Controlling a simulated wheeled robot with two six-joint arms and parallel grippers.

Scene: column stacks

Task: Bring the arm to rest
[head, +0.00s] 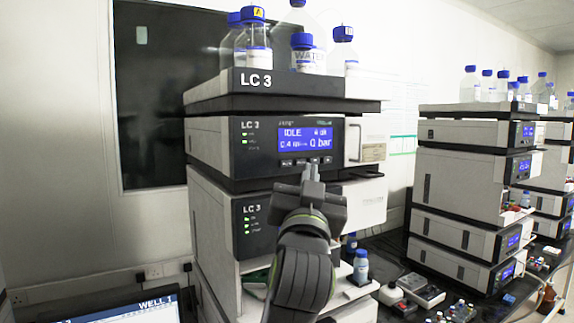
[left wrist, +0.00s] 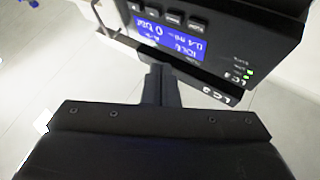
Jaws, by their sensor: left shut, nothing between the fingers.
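My left gripper (head: 311,172) is raised in front of the LC 3 stack (head: 215,140), just below the lit blue pump display (head: 305,138), which reads IDLE and 0 bar. Its fingers are together with nothing between them. In the left wrist view the closed fingers (left wrist: 160,85) point at the LC 3 module, whose display (left wrist: 168,38) appears upside down. I cannot tell whether the fingertips touch the front panel. My right gripper is not in view.
Bottles with blue caps (head: 257,50) stand on top of the stack. A second stack (head: 455,180) is further right. A laptop screen (head: 125,310) is at lower left.

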